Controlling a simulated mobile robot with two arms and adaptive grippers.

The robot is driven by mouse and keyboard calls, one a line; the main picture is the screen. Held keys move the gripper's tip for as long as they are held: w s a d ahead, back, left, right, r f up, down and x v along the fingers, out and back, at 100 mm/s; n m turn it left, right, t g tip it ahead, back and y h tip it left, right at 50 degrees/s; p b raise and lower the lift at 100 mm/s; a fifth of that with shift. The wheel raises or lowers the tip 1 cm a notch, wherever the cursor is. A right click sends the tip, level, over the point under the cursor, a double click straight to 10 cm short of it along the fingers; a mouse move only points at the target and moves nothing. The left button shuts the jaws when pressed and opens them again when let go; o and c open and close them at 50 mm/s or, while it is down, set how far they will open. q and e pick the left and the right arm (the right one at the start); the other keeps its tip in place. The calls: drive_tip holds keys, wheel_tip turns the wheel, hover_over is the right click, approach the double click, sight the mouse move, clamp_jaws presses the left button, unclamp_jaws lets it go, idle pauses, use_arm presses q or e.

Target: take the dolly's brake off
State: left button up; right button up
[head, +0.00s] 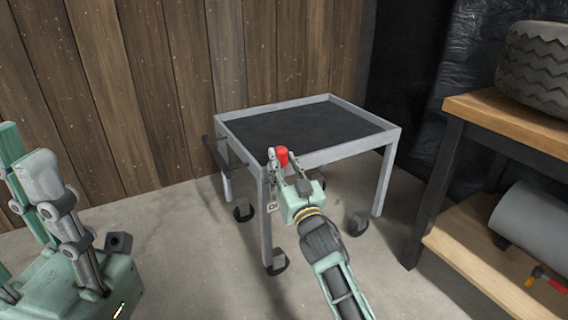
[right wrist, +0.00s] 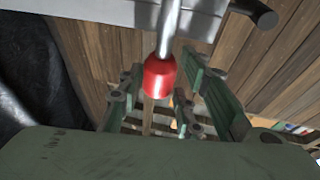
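The dolly (head: 230,121) is a grey-framed cart with a black top, standing on dark casters. A red knob (head: 282,157) shows at its near corner. In the right wrist view the red knob (right wrist: 159,78) sits on the end of a metal rod. My right gripper (head: 288,168) is at this knob with its fingers apart. In the right wrist view the knob appears between the fingers, with no clear grip on it.
A wooden bench (head: 512,122) with a tyre (head: 535,68) stands at the right, a grey roll (head: 535,228) on its lower shelf. A dark push handle (head: 219,152) is on the dolly's left side. A plank wall is behind. The floor left of the dolly is mostly clear.

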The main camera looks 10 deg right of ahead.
drive_tip(key=shift+o, duration=1.2)
drive_tip(key=v, duration=1.2)
drive_tip(key=shift+r, duration=0.1)
